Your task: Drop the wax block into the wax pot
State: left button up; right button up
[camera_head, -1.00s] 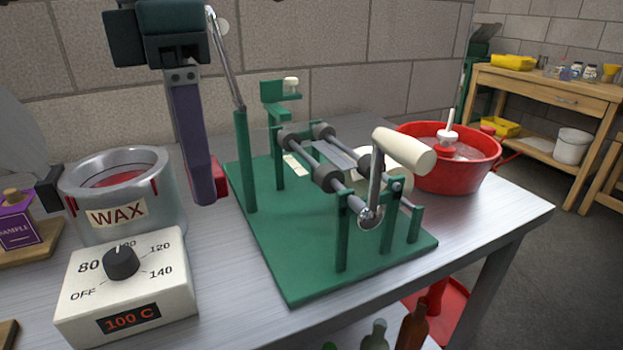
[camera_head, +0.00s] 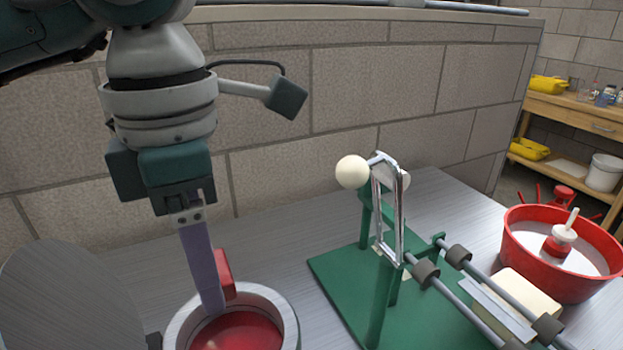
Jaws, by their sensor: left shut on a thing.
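My left gripper (camera_head: 208,285) comes in from the upper left and points down, shut on the red wax block (camera_head: 224,270). The block shows at the right side of the purple-grey finger, which hides part of it. The wax pot (camera_head: 287,318) is a round metal pot at the bottom edge, open, with red wax (camera_head: 240,332) inside. In the picture the fingertips overlap the pot's opening and the block's lower end is near its back rim. I cannot tell the exact height above the pot. My right gripper is not in view.
The pot's round grey lid (camera_head: 65,300) stands raised at the left. A green machine (camera_head: 340,275) with rollers and a ball-ended lever stands right of the pot. A red basin (camera_head: 545,275) is farther right. A block wall (camera_head: 270,150) rises behind the table.

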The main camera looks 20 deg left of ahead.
pick_arm(q)
notch_tip(320, 180, down, 7)
jog(key=b, duration=0.4)
jog(key=shift+d+r+b, duration=0.15)
jog(key=shift+r+b, duration=0.05)
jog(key=shift+b, duration=0.1)
jog(key=shift+s, duration=0.1)
jog(key=o, duration=1.4)
notch_tip(320, 180, up, 10)
